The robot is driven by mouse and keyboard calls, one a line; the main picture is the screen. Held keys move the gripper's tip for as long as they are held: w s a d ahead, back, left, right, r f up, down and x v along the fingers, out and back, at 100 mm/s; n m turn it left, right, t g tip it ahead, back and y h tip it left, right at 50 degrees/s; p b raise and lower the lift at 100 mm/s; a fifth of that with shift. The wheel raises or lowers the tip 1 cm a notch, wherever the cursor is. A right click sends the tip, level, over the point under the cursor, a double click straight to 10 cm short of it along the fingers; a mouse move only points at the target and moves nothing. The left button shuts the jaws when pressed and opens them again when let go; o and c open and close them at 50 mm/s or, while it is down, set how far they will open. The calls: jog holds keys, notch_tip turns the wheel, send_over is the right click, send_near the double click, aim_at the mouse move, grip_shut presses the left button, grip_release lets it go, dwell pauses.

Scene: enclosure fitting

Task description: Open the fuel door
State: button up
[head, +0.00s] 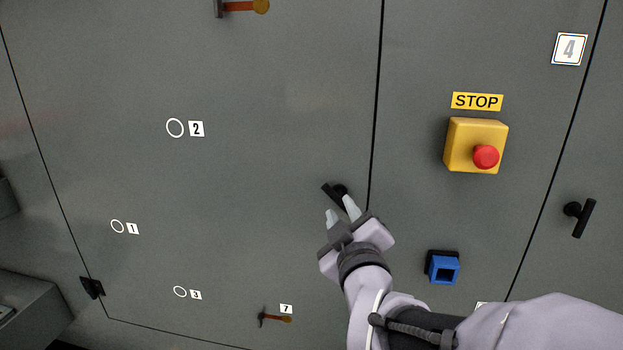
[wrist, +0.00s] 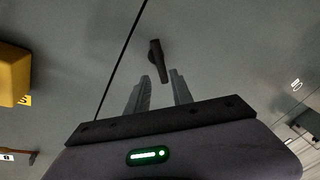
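A large grey door panel (head: 260,170) fills the left and middle of the head view, with a dark seam along its right edge; it looks closed. I see no label naming it the fuel door. A black handle (head: 331,190) sits on it near that seam, slanted, its lower part partly behind my gripper. My gripper (head: 340,209) is open and empty in front of the handle. In the wrist view the handle (wrist: 156,55) lies just ahead of the two fingertips, its near end reaching towards the gap between them. I cannot tell whether they touch.
Right of the seam are a yellow box with a red stop button (head: 485,157), a blue square fitting (head: 444,269) and another black handle (head: 580,217). A hammer (head: 241,6) is at the top, a smaller one (head: 274,318) at the bottom. A black hinge (head: 91,287) is lower left.

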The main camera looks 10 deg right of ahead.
aim_at(336, 199)
jog(key=w, duration=0.7)
jog(key=shift+w+d+f, duration=0.1)
jog(key=shift+d, duration=0.05)
grip_shut()
dwell(1.1)
